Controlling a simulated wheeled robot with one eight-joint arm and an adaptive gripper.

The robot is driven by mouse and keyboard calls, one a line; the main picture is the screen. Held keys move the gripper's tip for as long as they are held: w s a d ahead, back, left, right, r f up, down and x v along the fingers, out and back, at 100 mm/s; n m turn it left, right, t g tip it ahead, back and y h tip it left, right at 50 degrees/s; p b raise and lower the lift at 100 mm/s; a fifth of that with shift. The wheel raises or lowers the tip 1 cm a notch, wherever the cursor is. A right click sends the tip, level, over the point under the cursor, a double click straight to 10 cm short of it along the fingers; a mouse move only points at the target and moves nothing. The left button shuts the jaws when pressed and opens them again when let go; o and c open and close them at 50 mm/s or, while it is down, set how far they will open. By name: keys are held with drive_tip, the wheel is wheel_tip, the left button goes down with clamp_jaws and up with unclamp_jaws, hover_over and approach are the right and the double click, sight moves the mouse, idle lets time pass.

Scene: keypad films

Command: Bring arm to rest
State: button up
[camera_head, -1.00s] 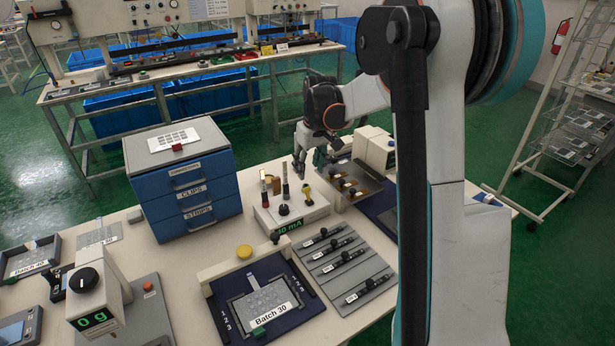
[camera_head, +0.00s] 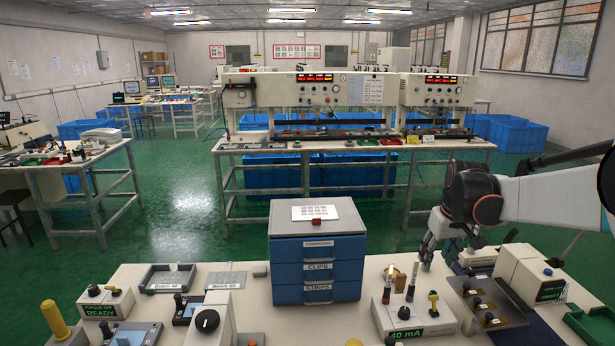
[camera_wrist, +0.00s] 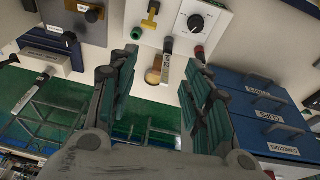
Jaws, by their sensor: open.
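My gripper (camera_head: 427,262) is at the right in the head view, on my arm reaching in from the right edge. It hangs above the table, beside a white meter box (camera_head: 413,322) with a black knob, upright probes and a green "mA" display. In the wrist view my gripper (camera_wrist: 160,62) has its two green-padded fingers wide apart with nothing held between them. The meter box (camera_wrist: 213,42) shows beyond the fingertips. A blue drawer cabinet (camera_wrist: 265,110) is to the right of the fingers there; in the head view the cabinet (camera_head: 317,270) stands left of my gripper.
A panel with dark knobs (camera_head: 487,303) and a white box (camera_head: 535,275) stand right of my gripper. Trays, a dial unit (camera_head: 207,322) and a yellow-handled unit (camera_head: 55,318) fill the table's left. A workbench (camera_head: 350,145) stands behind across the green floor.

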drive_tip(key=s+a+r+t, duration=0.1)
drive_tip(key=s+a+r, duration=0.1)
drive_tip(key=a+r, duration=0.4)
drive_tip(key=s+a+r+t, duration=0.1)
drive_tip(key=s+a+r, duration=0.25)
drive_tip(key=s, duration=0.65)
drive_tip(key=s+a+f+t, duration=0.1)
drive_tip(key=s+a+f, duration=0.2)
drive_tip(key=s, duration=0.5)
drive_tip(key=s+a+f+t+b, duration=0.1)
drive_tip(key=s+a+f, duration=0.2)
drive_tip(key=s, duration=0.6)
drive_tip(key=shift+a+f+m, duration=0.35)
drive_tip(key=shift+f+m, duration=0.05)
drive_tip(key=shift+f, duration=0.55)
drive_tip(key=shift+s, duration=0.1)
